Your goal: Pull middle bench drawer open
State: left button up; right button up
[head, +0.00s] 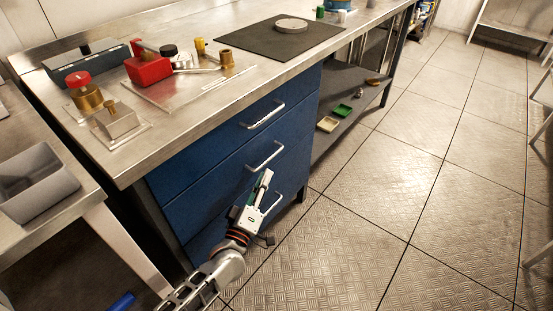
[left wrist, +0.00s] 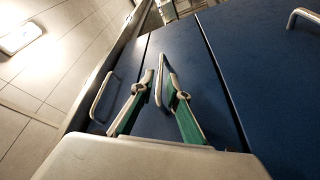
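The blue bench cabinet has three stacked drawers with bar handles, and all sit flush. The middle drawer (head: 220,185) shows its silver handle (head: 265,156) whole in the head view. My left gripper (head: 266,180) is just below and in front of that handle, pointing up at the drawer front. In the left wrist view its two green-padded fingers (left wrist: 159,70) are apart at the tips, and the middle handle (left wrist: 158,88) shows between them. I cannot tell whether a finger touches it. My right gripper is not in view.
The top drawer handle (head: 263,116) is above and the bottom drawer handle (head: 274,202) is close by my left gripper. A steel bench top (head: 190,117) holds several fittings. A grey bin (head: 38,182) stands at left. The tiled floor (head: 400,190) at right is clear.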

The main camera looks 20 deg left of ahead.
aim_at(272, 155)
pick_arm(q)
jog(key=shift+n+y, duration=0.3)
jog(key=shift+n, duration=0.1)
jog(key=w, duration=0.2)
jog(key=w+r+b, duration=0.1)
jog(key=w, duration=0.5)
jog(key=shift+w+a+r+b, duration=0.15)
jog(key=shift+w+r+b, duration=0.1)
jog(key=shift+r+b, duration=0.05)
grip_shut()
